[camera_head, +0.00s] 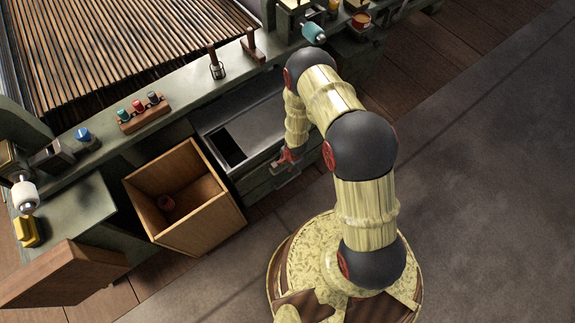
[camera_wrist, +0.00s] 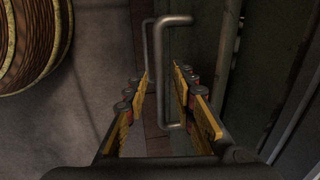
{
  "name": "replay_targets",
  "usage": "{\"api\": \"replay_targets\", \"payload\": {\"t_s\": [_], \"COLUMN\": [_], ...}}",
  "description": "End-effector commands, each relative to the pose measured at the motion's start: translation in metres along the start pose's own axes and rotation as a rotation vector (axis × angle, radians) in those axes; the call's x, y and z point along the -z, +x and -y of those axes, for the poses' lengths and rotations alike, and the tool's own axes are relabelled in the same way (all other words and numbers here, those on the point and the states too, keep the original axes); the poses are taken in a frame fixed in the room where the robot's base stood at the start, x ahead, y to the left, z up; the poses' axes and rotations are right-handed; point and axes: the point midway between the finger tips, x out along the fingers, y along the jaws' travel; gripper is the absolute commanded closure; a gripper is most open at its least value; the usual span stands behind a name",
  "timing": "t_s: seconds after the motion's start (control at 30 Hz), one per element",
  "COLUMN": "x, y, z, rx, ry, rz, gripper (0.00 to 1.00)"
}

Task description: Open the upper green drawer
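The green drawer unit (camera_head: 262,180) stands below the bench edge, right of an open wooden box. In the wrist view, two grey bar handles show on its green front. The nearer, upper handle (camera_wrist: 159,85) has its bar between my fingers. The lower handle (camera_wrist: 147,42) lies beyond it, partly hidden. My gripper (camera_wrist: 161,72) is open, with one finger on each side of the upper bar and visible gaps. In the head view, my gripper (camera_head: 290,158) is at the unit's front, by a handle (camera_head: 288,179).
A grey recess with a dark opening (camera_head: 226,146) lies behind the front. A rack of coloured knobs (camera_head: 141,112) and a blue-green item (camera_head: 313,31) are on the bench. Open floor (camera_head: 470,190) lies to the right.

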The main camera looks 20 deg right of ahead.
Motion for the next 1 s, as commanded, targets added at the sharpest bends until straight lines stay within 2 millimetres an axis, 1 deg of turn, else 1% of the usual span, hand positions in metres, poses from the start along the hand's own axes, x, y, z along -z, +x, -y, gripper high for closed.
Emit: {"api": "replay_targets", "payload": {"t_s": [0.07,0.4,1.0], "x": [0.0,0.0001,0.0], "y": [-0.0001,-0.0001,0.0], "z": [0.0,-0.0001,-0.0004], "rx": [0.0,0.0,0.0], "ry": [0.0,0.0,0.0], "rz": [0.0,0.0,0.0], "gripper": [0.81,1.0,1.0]}}
